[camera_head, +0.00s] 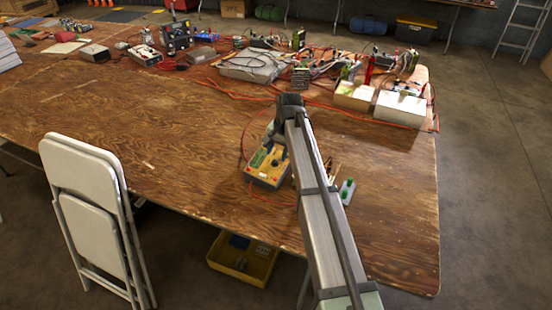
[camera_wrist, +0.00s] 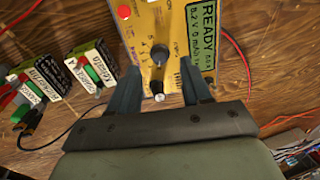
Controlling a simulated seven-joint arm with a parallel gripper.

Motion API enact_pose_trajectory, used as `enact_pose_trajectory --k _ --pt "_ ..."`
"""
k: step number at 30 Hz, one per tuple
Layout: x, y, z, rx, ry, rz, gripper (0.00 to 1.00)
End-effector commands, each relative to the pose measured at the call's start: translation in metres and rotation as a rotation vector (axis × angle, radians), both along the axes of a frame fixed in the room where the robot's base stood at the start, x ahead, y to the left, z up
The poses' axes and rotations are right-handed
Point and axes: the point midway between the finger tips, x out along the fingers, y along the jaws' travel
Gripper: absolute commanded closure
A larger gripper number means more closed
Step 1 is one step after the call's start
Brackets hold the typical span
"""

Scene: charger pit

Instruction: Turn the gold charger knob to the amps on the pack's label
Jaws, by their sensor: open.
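The gold charger (camera_wrist: 180,40) lies under my gripper in the wrist view; it also shows on the table in the head view (camera_head: 262,180). Its dark round knob (camera_wrist: 159,55) sits on its face, with a small scale around it too fine to read. Its green display (camera_wrist: 205,35) reads READY with smaller figures below. My gripper (camera_wrist: 160,88) is open and empty, its fingers just short of the knob, one to each side.
A red button (camera_wrist: 124,12) is at the charger's upper left. Red and black leads run around it. White-topped boxes (camera_head: 400,107) and cluttered electronics stand at the table's back. The table's left middle is bare; a white folding chair (camera_head: 85,170) stands in front.

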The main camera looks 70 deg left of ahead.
Motion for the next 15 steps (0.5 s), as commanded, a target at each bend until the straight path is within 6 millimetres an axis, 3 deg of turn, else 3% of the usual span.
enact_pose_trajectory --k 6,15 --pt "-0.003 0.004 -0.027 0.0 0.0 0.0 0.52" --pt "-0.005 0.005 -0.038 0.0 0.0 0.0 0.52"
